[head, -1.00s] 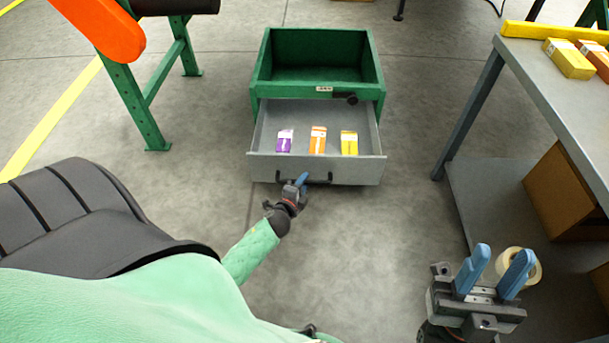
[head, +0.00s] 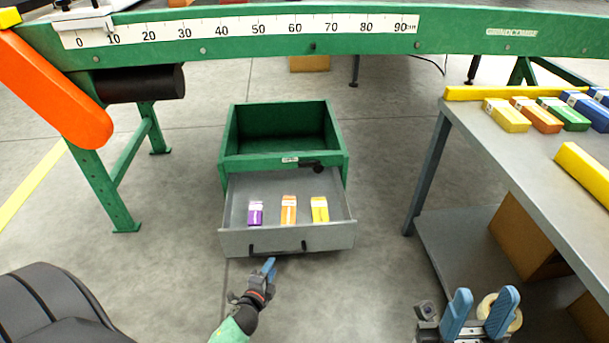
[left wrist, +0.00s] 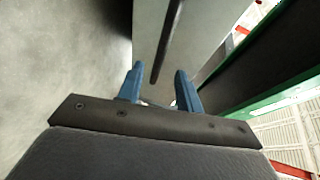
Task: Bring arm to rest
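The green cabinet (head: 284,162) stands on the floor with its grey drawer (head: 288,240) pulled out. The drawer holds a purple box (head: 256,213), an orange box (head: 289,210) and a yellow box (head: 320,210). My left gripper (head: 268,266) is just in front of the drawer's dark handle (head: 277,250). In the left wrist view its blue fingers (left wrist: 160,85) are apart, with the dark handle bar (left wrist: 171,40) ahead of them; nothing is gripped. My right gripper (head: 480,312) is open and empty at the lower right, beside the workbench.
A grey workbench (head: 530,145) with several coloured boxes stands at the right, with cartons (head: 525,235) and a tape roll (head: 499,312) below. A green machine frame with a ruler (head: 240,30) crosses the back. The floor around the drawer's front is clear.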

